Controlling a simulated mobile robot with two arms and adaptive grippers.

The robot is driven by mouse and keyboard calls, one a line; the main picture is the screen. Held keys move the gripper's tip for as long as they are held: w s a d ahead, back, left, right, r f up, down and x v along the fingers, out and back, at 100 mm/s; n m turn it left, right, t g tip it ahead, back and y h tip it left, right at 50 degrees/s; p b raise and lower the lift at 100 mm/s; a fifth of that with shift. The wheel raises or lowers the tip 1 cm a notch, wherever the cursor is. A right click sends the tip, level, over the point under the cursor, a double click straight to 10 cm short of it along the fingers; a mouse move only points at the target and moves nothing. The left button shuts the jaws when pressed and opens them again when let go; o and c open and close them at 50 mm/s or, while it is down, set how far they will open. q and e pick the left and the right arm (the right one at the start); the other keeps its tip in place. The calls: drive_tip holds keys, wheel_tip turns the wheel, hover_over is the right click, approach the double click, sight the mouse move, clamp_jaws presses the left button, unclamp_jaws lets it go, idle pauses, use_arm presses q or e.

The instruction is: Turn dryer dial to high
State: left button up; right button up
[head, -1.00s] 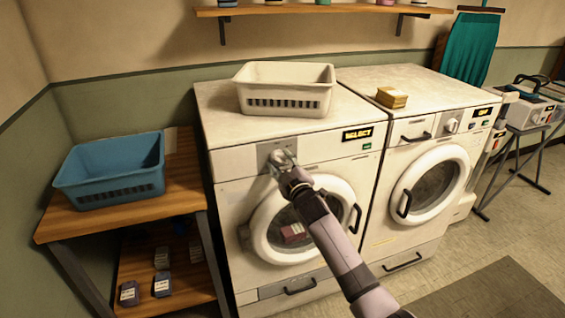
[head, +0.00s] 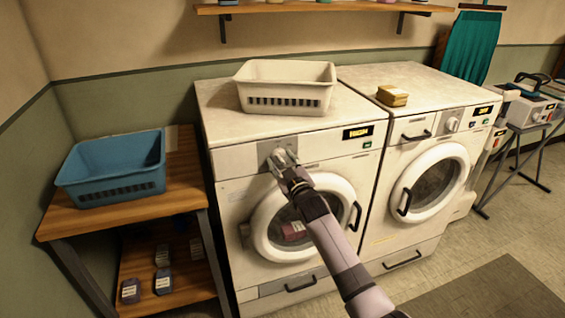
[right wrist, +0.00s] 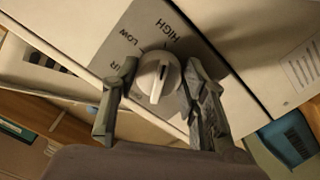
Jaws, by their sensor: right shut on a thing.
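The dryer dial (right wrist: 158,76) is a round white knob on a grey plate with the labels HIGH, LOW and one partly covered label in the right wrist view. Its dark mark points up towards the HIGH side. My right gripper (right wrist: 156,88) is shut on the dial, one finger on each side. In the head view the right gripper (head: 283,160) largely covers the dial, on the front of the left machine (head: 225,165). That machine's display (head: 358,132) reads HIGH. My left gripper is not in view.
A white basket (head: 285,75) stands on the left machine. A second machine (head: 440,100) with a yellow box (head: 392,96) on top stands to its right. A blue basket (head: 112,165) sits on a wooden shelf unit at left. Open floor lies at front right.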

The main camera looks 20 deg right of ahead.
drive_tip(key=shift+f, duration=0.15)
drive_tip(key=o, duration=1.1)
drive_tip(key=shift+o, duration=0.2)
drive_tip(key=shift+s, duration=0.1)
drive_tip(key=s, duration=1.1)
drive_tip(key=shift+s+d, duration=0.25)
drive_tip(key=shift+s, duration=0.15)
